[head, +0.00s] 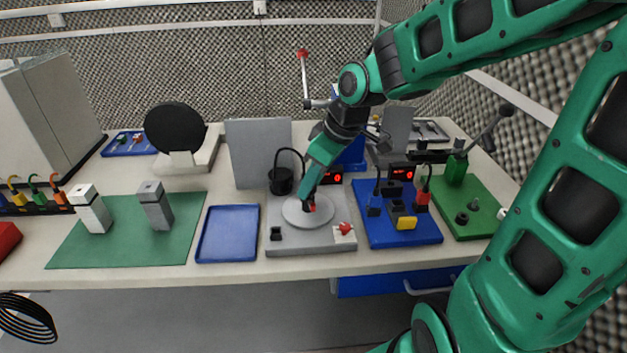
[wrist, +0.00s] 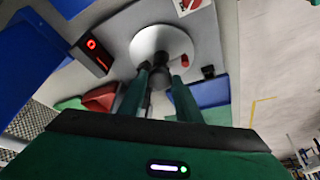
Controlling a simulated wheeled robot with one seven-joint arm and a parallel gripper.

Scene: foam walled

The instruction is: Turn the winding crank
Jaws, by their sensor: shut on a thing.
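A round pale disc (head: 292,212) lies on a grey base plate (head: 290,248) at the middle of the table. It also shows in the wrist view (wrist: 150,38). My gripper (head: 309,203) reaches down onto the disc. A small red mark (wrist: 184,61) sits on the disc beside the knob. The knob is mostly hidden by my fingers in the head view. I cannot tell for sure that this knob and disc are the winding crank.
A small display box (head: 332,178) stands behind the disc, with a black cup (head: 281,181) to its left. A blue tray (head: 228,235) lies left, and a blue board (head: 383,233) with blocks lies right.

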